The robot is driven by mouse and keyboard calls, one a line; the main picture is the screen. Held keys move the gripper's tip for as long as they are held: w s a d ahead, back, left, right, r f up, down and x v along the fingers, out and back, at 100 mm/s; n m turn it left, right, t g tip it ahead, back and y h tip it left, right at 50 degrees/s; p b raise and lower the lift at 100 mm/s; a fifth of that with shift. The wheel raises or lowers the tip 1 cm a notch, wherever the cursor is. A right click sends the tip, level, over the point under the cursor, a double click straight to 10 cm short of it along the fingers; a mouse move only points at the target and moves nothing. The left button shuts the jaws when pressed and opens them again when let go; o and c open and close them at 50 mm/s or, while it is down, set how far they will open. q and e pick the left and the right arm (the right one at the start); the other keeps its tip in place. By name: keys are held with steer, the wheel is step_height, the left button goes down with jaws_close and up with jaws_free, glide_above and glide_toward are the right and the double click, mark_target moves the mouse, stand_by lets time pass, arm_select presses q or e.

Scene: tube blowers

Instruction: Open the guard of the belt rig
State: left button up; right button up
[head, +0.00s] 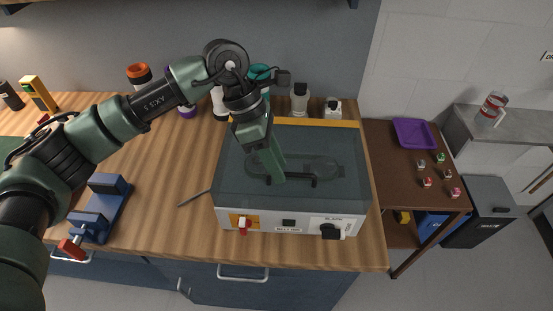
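The belt rig (262,219) is a pale box on the wooden bench, with switches and a knob on its front face. Its guard (335,140) is a smoky see-through cover, lying down over the top. The belt (322,162) shows dimly through it. A dark bar handle (300,183) sits on the guard towards its front. My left gripper (276,178) points down over the guard, its tips at the left part of the handle. The fingers overlap in this view, so I cannot tell whether they are open or shut on the handle. My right gripper is out of view.
A blue vise (100,205) stands at the bench's left, and a thin rod (194,197) lies left of the rig. Several bottles (299,98) stand behind the rig. A brown side table (395,150) with a purple tray (414,133) is at the right.

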arm_select(q)
jaws_close()
stand_by(1.4)
